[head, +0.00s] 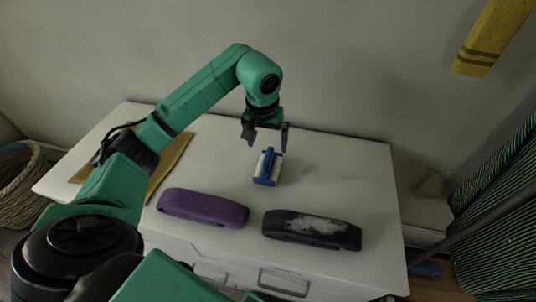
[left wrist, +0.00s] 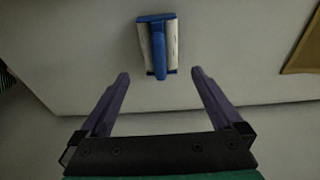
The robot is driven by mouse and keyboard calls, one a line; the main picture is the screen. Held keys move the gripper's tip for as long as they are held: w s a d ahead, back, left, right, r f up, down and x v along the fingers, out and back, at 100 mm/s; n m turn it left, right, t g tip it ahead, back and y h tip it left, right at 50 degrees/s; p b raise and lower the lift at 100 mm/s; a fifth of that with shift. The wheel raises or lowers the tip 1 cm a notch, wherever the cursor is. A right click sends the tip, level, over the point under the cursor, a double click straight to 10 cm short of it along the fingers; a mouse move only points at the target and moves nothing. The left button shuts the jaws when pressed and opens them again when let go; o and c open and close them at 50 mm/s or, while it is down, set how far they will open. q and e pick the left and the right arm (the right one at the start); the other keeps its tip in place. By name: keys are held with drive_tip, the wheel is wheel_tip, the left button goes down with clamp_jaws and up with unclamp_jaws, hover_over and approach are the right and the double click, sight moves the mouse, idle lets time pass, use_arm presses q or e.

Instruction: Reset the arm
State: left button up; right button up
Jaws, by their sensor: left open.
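My left arm (head: 205,90) is green and reaches in from the left, bent over the white cabinet top. My left gripper (head: 267,135) points down above the top, near a small blue and white object (head: 267,167). In the left wrist view the gripper (left wrist: 159,80) is open, with its two fingers apart and nothing between them. The blue and white object (left wrist: 157,45) lies beyond the fingertips there, apart from them. My right gripper is not in view.
The white cabinet (head: 335,165) also bears a purple case (head: 203,207), a black case (head: 312,229) with a pale patch, and a tan flat piece (head: 172,165) partly behind my arm. A woven basket (head: 22,185) stands at left. A striped dark item (head: 500,215) is at right.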

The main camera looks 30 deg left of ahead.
use_arm(q)
drive_tip(key=shift+s+r, duration=0.2)
drive_tip(key=shift+r, duration=0.85)
